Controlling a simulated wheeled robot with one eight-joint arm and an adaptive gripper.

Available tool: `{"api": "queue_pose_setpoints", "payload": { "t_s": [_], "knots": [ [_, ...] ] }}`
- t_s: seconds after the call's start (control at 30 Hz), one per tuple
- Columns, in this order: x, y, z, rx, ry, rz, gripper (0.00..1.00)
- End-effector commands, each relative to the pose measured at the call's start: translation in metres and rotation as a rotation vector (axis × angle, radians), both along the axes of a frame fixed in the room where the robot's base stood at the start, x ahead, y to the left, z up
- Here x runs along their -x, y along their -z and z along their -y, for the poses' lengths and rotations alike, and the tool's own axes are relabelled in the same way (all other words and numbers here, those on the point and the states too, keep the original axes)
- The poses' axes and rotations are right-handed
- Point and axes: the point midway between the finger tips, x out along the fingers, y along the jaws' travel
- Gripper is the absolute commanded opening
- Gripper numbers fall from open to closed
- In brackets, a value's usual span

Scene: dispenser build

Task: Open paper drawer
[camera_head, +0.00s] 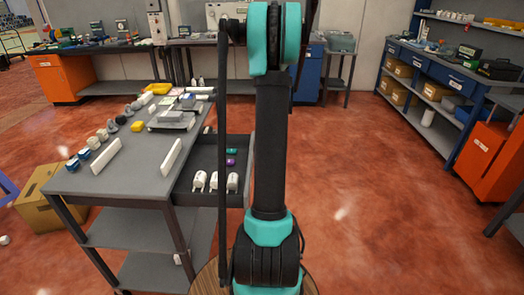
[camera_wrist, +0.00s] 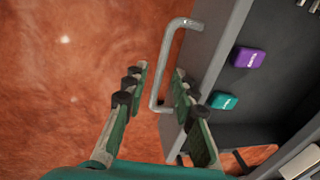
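A dark grey drawer (camera_head: 208,158) stands out from the right side of the grey workbench in the head view, its inside showing. The drawer front (camera_wrist: 213,45) with its light metal bar handle (camera_wrist: 160,68) shows in the wrist view. My gripper (camera_wrist: 160,73) is open, one finger on each side of the handle's bar, with visible gaps. In the head view my arm covers the drawer's front and handle, and the gripper does not show. Inside the drawer are a purple block (camera_wrist: 248,57), a teal block (camera_wrist: 222,100) and white items (camera_head: 214,181).
The workbench top (camera_head: 125,182) holds white bars, several small bottles and grey devices. A cardboard box (camera_head: 38,205) stands on the floor at left. Shelving (camera_head: 440,75) and an orange cabinet (camera_head: 490,155) line the right. The red floor right of my arm is clear.

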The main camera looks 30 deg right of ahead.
Motion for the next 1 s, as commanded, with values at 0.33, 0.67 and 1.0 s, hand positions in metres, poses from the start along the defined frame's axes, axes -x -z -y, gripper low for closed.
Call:
{"api": "queue_pose_setpoints", "payload": {
  "t_s": [0.33,0.67,1.0],
  "knots": [
    [0.0,-0.003,0.0,0.0,0.0,0.0,0.3],
    [0.006,-0.056,0.009,0.0,0.002,0.0,0.3],
    [0.01,-0.109,0.018,0.0,0.0,0.0,0.3]
  ]
}}
